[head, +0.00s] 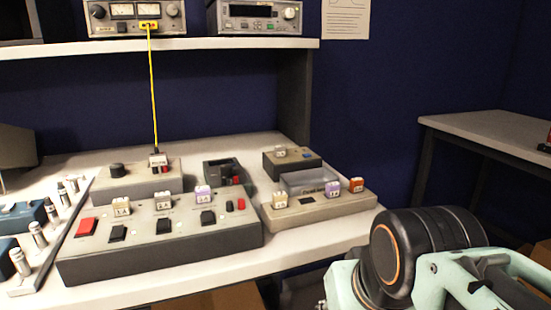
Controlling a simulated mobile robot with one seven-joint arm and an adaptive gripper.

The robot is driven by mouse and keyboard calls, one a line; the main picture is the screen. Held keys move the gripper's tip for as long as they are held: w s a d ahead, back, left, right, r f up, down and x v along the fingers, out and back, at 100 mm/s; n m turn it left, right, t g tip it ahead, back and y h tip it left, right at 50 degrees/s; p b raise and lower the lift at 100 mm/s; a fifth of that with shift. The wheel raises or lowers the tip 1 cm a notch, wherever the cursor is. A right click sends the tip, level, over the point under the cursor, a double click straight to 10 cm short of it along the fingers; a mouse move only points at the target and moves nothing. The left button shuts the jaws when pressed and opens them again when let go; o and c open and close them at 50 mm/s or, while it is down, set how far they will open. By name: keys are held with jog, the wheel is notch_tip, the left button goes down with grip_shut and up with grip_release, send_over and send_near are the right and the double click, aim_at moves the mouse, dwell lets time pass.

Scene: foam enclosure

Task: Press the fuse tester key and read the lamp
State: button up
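A grey box (294,157) at the back right of the bench has a white-labelled fuse and a small blue part on its dark top. It stands behind a pale tray-like base (330,204) with several labelled fuses and a clear cover. I cannot read which unit is the fuse tester, and no lit lamp is clear. A small dark open-topped box (226,172) with a red part stands to its left. Parts of my mint-green arm with a black round joint fill the lower right, apart from the bench units. My gripper's fingertips cannot be made out.
A long grey panel (160,264) with red and black switches and labelled fuses fills the bench front. A yellow cable (153,90) hangs from a shelf instrument (136,18) to a smaller box (120,186). A side table (490,136) stands at right.

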dwell(0.4)
grip_shut()
dwell(1.3)
